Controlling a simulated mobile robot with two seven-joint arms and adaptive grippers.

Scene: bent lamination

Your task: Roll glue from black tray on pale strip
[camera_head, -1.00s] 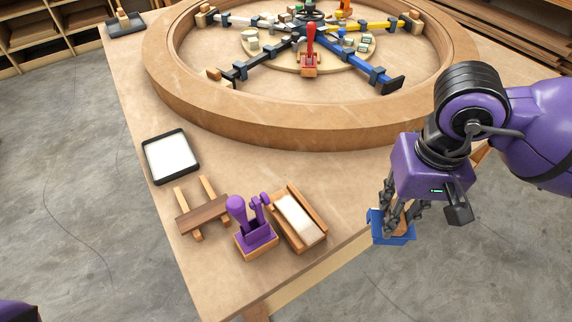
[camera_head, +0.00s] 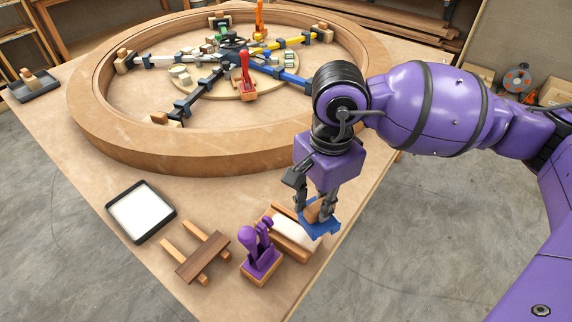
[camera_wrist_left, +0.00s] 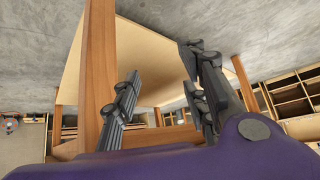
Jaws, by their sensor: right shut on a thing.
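The black tray (camera_head: 116,210) holds a flat white layer and lies on the left part of the table. A pale strip (camera_head: 292,232) lies in a wooden holder near the table's front edge, partly hidden by my right gripper and a purple tool. My right gripper (camera_head: 315,209) is shut on a blue tool with a wooden part (camera_head: 322,228). It holds the tool over the right end of the holder; contact with the strip cannot be told. My left gripper (camera_wrist_left: 163,95) shows only in the left wrist view, fingers apart and empty.
A purple clamp-like tool (camera_head: 259,254) stands beside the holder. A brown board on two wooden bars (camera_head: 203,256) lies left of it. A large wooden ring (camera_head: 170,168) fills the back of the table. Another dark tray (camera_head: 33,88) sits at far left.

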